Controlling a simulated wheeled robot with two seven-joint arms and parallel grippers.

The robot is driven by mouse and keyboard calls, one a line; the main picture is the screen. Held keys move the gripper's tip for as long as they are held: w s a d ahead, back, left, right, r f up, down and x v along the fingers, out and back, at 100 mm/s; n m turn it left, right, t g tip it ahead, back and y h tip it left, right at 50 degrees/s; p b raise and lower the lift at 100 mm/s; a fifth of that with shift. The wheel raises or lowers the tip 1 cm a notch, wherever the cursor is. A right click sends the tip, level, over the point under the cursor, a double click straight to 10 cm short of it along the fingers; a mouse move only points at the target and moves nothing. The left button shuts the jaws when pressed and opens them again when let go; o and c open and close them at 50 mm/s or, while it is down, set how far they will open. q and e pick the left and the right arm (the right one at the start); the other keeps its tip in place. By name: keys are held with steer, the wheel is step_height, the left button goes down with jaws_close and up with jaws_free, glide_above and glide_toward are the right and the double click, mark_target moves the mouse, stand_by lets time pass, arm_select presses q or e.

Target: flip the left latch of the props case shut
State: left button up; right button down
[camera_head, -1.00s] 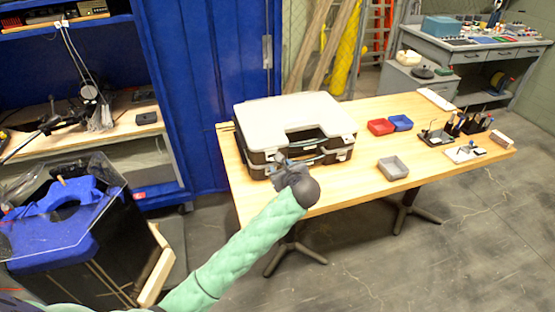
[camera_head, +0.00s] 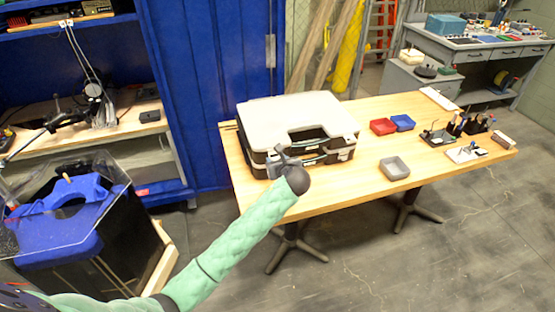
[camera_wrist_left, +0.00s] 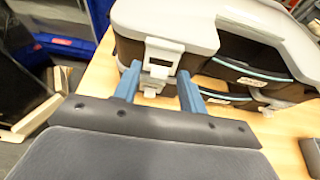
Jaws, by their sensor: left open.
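The props case (camera_head: 298,117) lies closed on the wooden table, with a light grey lid and a dark body; it looks like two cases stacked. My left gripper (camera_head: 283,160) is at the front left of the case. In the left wrist view its two blue fingers (camera_wrist_left: 159,88) are open, one on each side of the latch area, with nothing held between them. Contact cannot be told. My right gripper is not seen.
A red bin (camera_head: 382,127), a blue bin (camera_head: 402,122) and a grey bin (camera_head: 394,168) stand right of the case. Tools and small holders (camera_head: 462,140) are at the table's right end. The table front between case and grey bin is clear.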

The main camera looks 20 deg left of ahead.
arm_select(q)
jaws_close()
steer(key=shift+w+a+f+t+y, duration=0.1)
steer(key=shift+f+t+y, duration=0.2)
steer(key=t+y+b, duration=0.1)
steer(key=b, duration=0.1)
steer(key=f+t+y+b, duration=0.1)
steer(key=t+b, duration=0.1)
steer(key=shift+w+a, duration=0.15)
steer(key=shift+w, duration=0.15)
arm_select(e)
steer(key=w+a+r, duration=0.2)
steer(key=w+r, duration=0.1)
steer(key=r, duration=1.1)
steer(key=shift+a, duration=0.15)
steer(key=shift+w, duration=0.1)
arm_select(q)
jaws_free()
